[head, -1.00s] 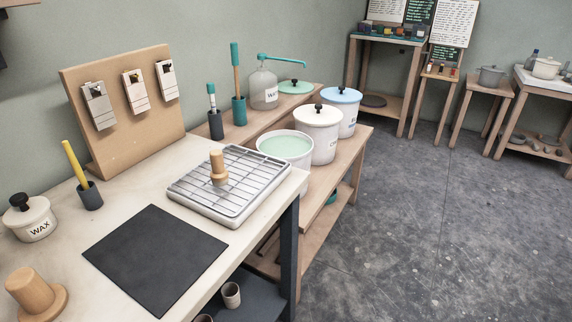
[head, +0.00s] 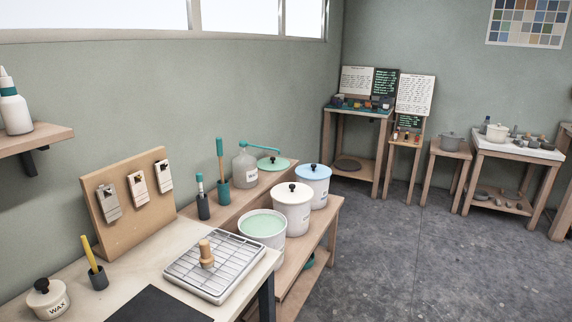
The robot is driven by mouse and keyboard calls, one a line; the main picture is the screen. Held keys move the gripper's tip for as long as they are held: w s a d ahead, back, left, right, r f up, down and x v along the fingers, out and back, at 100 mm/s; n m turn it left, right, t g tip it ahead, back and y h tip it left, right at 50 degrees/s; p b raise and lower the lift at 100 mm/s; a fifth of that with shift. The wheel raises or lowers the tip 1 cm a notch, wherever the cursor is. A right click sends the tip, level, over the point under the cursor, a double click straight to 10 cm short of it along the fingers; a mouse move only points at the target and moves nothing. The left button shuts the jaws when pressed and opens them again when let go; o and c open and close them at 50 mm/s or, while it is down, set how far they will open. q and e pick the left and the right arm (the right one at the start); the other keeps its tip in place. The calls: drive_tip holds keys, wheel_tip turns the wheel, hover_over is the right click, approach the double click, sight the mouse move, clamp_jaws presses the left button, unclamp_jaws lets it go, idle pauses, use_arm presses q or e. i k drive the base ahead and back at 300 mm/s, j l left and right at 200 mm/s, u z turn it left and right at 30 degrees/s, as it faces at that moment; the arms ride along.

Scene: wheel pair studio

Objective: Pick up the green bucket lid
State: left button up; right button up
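The green bucket lid (head: 273,163) lies at the back of the wooden bench, behind the buckets and beside the clear jug. It is round and pale green with a small dark knob. An open bucket (head: 262,229) with pale green contents stands at the near end of the bench. Neither of my grippers shows in the head view.
A white-lidded bucket (head: 292,207) and a blue-lidded bucket (head: 313,184) stand in front of the lid. The jug (head: 245,166) with a teal pump is to its left. A worktable (head: 130,276) with a wire rack (head: 215,262) is nearer. The floor (head: 400,260) at right is clear.

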sight(271, 163)
drive_tip(key=i+l+z, duration=0.45)
drive_tip(key=i, duration=0.35)
drive_tip(key=i+l+z, duration=0.2)
drive_tip(key=i, duration=0.25)
drive_tip(key=i+l+z, duration=0.25)
drive_tip(key=i, duration=2.1)
drive_tip(key=i+u, duration=0.25)
drive_tip(key=i, duration=0.35)
drive_tip(key=i+l+u, duration=0.1)
drive_tip(key=i+u, duration=0.15)
drive_tip(key=i, duration=0.35)
drive_tip(key=i+l+u, duration=0.2)
drive_tip(key=i, duration=0.4)
